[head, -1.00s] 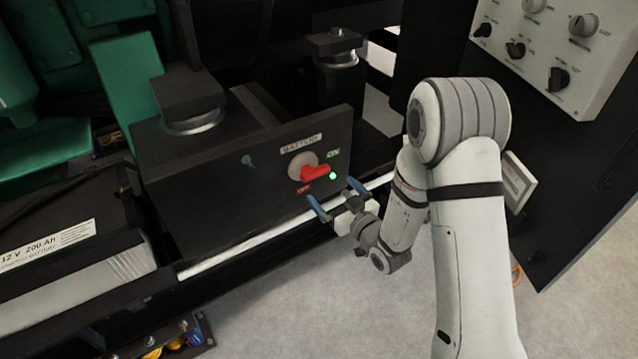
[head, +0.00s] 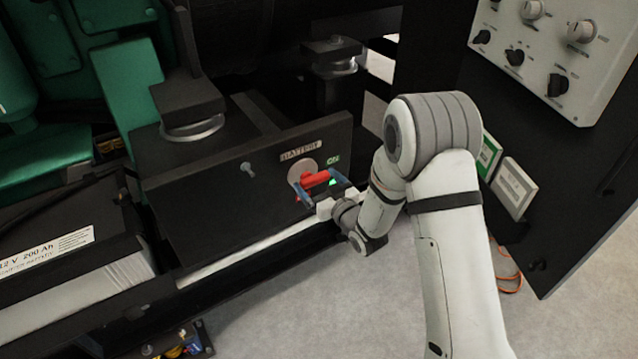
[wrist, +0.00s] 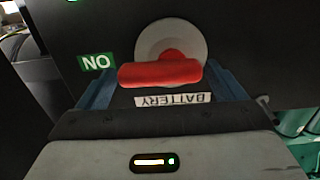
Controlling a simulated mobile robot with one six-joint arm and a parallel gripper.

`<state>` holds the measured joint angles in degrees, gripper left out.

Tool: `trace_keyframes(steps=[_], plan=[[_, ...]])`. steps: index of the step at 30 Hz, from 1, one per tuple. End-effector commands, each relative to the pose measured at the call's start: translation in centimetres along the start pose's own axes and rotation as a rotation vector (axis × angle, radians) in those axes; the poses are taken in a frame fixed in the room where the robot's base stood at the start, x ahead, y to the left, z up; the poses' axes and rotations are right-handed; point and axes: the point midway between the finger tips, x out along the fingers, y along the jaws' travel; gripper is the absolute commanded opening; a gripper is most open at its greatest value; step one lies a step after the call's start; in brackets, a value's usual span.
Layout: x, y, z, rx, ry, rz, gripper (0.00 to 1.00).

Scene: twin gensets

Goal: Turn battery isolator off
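The battery isolator is a red handle (head: 315,180) on a round grey disc (wrist: 199,45), mounted on a black panel (head: 215,200) under a BATTERY label (head: 300,151). The handle points right, towards the green ON label (head: 333,160). In the wrist view the handle (wrist: 160,73) lies between the two blue fingers (wrist: 163,88), one near each end, with the BATTERY label upside down. I cannot tell whether the fingers touch the handle.
A battery (head: 70,255) stands at the lower left. A small keyhole-like fitting (head: 247,169) is on the panel left of the handle. A grey control box with knobs (head: 550,55) hangs at the upper right. The floor (head: 300,300) in front is clear.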

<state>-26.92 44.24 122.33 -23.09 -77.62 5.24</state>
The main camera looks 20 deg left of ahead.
Motion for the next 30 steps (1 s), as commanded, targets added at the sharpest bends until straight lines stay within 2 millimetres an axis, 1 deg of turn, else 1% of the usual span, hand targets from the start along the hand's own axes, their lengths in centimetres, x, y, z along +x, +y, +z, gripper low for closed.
trace_keyframes(steps=[1, 9, 12, 20, 26, 30], plan=[[0.0, -0.02, 0.0, 0.0, 0.0, 0.0, 0.85], [0.0, -0.06, 0.0, 0.0, 0.0, -0.001, 0.63], [0.0, -0.08, 0.0, 0.0, 0.0, -0.001, 0.57], [0.01, -0.11, 0.15, 0.031, 0.0, -0.002, 0.57], [0.01, -0.13, 0.47, 0.132, -0.001, -0.003, 0.57], [0.02, -0.15, 0.63, 0.242, 0.0, -0.003, 0.57]])
